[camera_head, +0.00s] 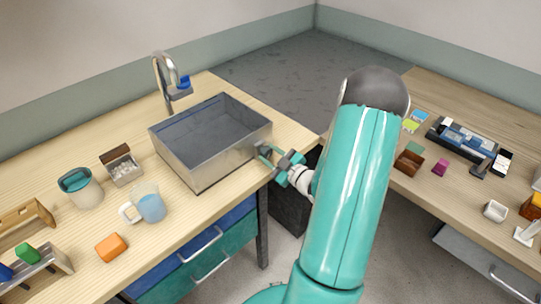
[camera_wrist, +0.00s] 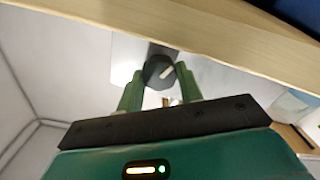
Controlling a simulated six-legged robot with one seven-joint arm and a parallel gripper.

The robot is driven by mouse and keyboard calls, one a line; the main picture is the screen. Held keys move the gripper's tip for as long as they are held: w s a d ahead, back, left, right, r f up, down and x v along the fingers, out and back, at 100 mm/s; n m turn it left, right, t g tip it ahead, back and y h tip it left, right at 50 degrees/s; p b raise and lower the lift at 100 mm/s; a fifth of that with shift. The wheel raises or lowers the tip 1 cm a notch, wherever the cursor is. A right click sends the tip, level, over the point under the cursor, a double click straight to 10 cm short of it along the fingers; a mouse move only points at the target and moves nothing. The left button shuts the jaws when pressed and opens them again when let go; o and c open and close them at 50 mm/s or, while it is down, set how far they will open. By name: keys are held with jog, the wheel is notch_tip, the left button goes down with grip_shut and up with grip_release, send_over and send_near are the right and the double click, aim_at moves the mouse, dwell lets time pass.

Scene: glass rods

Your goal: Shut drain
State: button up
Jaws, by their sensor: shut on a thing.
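A grey metal sink basin (camera_head: 185,164) sits on the wooden counter, open at the top. I cannot tell whether it holds water. A dark round drain knob (camera_wrist: 152,66) with a pale pointer bar is on the basin's outer wall, at the right end in the head view. My gripper (camera_head: 264,155) is at that wall, and its green fingers (camera_wrist: 160,78) are shut on the knob, one on each side. In the head view the fingers mostly hide the knob. The drain opening itself is not visible.
A faucet (camera_head: 163,80) with a blue handle stands behind the basin. A blue-filled pitcher (camera_head: 151,207), a teal-rimmed canister (camera_head: 84,189), a small box (camera_head: 121,168) and an orange block (camera_head: 111,247) stand left of it. The counter edge runs close below my gripper.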

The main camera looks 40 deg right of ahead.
jog(key=m, duration=1.2)
jog(key=shift+d+m, duration=0.1)
jog(key=shift+m, duration=0.2)
jog(key=shift+s, duration=0.1)
dwell(0.3)
jog(key=o, duration=0.7)
jog(key=s, duration=1.3)
jog(key=shift+s+d, duration=0.15)
jog(key=shift+s, duration=0.2)
